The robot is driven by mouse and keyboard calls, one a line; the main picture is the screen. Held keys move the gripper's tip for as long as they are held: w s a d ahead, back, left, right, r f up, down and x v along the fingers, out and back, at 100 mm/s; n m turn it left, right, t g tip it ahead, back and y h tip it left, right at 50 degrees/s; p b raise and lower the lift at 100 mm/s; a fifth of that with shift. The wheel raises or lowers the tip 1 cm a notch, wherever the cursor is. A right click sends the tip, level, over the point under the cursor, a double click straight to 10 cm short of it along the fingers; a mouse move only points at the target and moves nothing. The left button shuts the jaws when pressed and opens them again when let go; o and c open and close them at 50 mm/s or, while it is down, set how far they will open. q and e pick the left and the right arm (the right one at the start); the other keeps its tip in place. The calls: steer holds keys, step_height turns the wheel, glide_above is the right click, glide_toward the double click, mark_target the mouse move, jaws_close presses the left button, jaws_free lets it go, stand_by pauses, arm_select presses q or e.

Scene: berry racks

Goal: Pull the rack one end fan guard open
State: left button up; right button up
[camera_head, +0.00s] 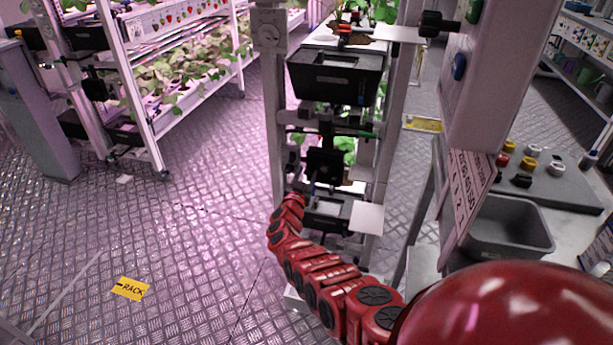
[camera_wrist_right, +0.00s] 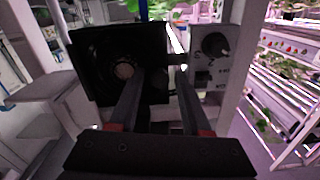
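The rack end (camera_head: 275,110) stands upright in the middle of the head view, with black units between its posts. In the right wrist view a square black panel with a round hub, seemingly the fan guard (camera_wrist_right: 88,55), fills the upper left. My right gripper (camera_wrist_right: 160,80) is open, its two dark fingers apart. The left finger overlaps the panel and the right finger is near the panel's right edge; I cannot tell whether they touch it. In the head view my red right arm reaches to the rack's lower part; its fingertips are not clear there. My left gripper is not in view.
A grey box with a black knob (camera_wrist_right: 214,43) sits right of the panel. A table with a grey bin (camera_head: 505,228) stands at the right. Another plant rack (camera_head: 145,100) is at the left. The metal floor (camera_head: 190,250) at the left is clear around a yellow label (camera_head: 130,289).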

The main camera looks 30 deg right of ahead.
jaws_close()
stand_by(1.2)
